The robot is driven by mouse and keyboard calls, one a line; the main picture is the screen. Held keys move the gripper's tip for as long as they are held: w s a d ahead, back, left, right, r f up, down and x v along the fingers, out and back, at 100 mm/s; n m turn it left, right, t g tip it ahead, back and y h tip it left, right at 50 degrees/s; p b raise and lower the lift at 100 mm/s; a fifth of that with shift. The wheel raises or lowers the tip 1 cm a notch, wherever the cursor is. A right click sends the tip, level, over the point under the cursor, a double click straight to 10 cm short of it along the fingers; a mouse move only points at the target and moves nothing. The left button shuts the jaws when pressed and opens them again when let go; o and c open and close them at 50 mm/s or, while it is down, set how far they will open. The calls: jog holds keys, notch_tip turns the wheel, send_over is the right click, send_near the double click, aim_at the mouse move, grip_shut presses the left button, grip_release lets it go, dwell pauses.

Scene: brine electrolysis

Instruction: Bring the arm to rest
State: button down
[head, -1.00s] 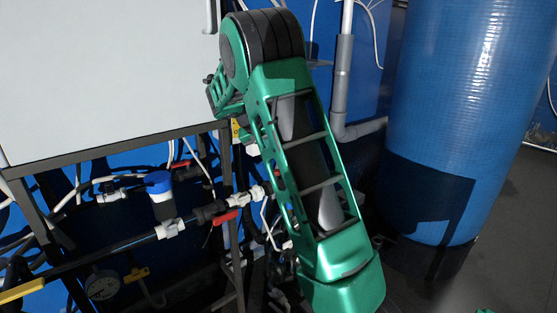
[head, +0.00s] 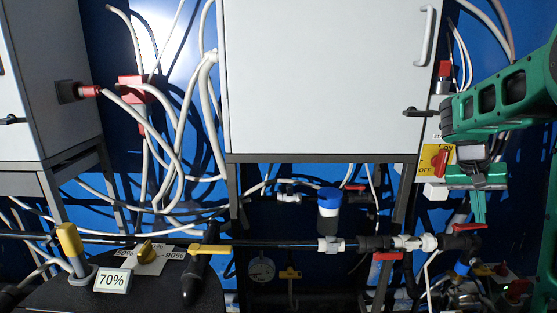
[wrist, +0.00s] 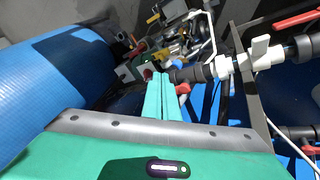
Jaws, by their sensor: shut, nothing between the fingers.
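My gripper (head: 479,208) is at the right of the head view, at the end of my green arm. It points down beside a red and yellow ON/OFF switch (head: 434,160), in front of the pipework. In the wrist view its two green fingers (wrist: 161,98) lie together, shut and empty. I cannot tell how far the fingertips are from the pipes beyond them.
A white cabinet (head: 322,75) stands on a dark frame left of my arm. A pipe with red-handled valves (head: 387,256) runs below it. A yellow lever valve (head: 210,248) and a 70% sign (head: 111,281) are lower left. A blue tank (wrist: 55,90) shows in the wrist view.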

jog(key=s+a+f+y, duration=0.1)
jog(key=s+a, duration=0.4)
jog(key=s, duration=0.5)
jog(key=s+a+f+n+y, duration=0.1)
jog(key=s+a+f+y, duration=0.1)
jog(key=s+a, duration=0.3)
jog(key=s+a+f+y, duration=0.2)
jog(key=s+a, duration=0.3)
jog(key=s, duration=0.9)
jog(key=shift+s+f, duration=0.15)
jog(key=shift+s, duration=0.15)
jog(key=shift+w+f+g, duration=0.25)
jog(key=shift+w+g, duration=0.05)
jog(key=shift+w, duration=0.35)
